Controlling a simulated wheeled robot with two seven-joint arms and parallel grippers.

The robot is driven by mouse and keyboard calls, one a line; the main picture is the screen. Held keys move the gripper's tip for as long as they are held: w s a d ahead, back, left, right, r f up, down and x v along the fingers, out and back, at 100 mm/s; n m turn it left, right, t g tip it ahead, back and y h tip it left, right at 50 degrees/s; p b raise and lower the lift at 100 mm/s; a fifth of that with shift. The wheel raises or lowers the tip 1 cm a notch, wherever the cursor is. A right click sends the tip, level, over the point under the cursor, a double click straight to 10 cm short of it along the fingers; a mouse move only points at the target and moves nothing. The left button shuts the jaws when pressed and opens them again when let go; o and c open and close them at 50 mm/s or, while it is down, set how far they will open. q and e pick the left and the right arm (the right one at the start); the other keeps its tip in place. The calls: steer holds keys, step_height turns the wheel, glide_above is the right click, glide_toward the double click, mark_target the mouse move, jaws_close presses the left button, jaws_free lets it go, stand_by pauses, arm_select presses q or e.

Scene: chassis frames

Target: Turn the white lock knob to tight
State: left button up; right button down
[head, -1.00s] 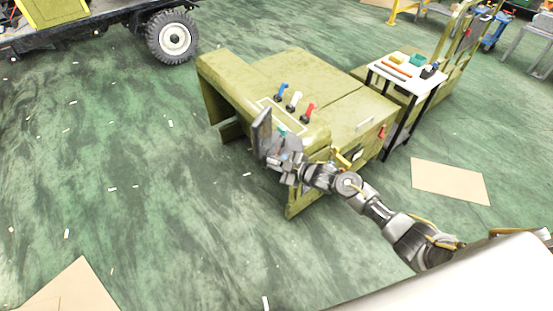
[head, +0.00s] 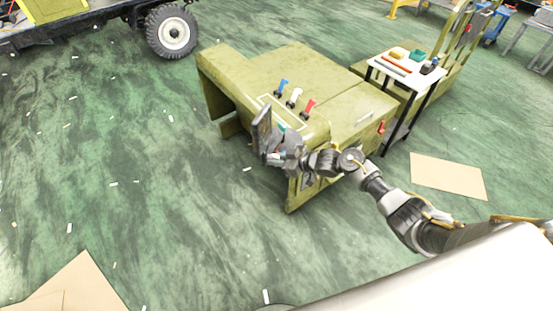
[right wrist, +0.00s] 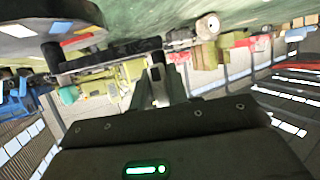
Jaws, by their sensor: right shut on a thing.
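A white knob (head: 294,97) on a dark base stands on the sloping top of the olive bench (head: 310,70), between a blue knob (head: 282,87) and a red knob (head: 308,107). My right gripper (head: 265,128) is at the bench's near front edge, below and left of the white knob in the head view and visibly apart from it. Its fingers also show in the right wrist view (right wrist: 168,80), close together. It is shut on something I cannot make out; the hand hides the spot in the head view. My left gripper is out of view.
A white-topped stand (head: 405,70) with tools is right of the bench. A truck wheel (head: 172,31) is at the upper left. Flat tan sheets (head: 448,176) lie on the floor. The green floor left of the bench is mostly clear.

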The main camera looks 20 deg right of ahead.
stand_by(0.4)
steer(key=c, duration=1.4)
jaws_free()
steer(key=b+v, duration=0.2)
steer(key=v, duration=0.9)
steer(key=shift+w, duration=0.15)
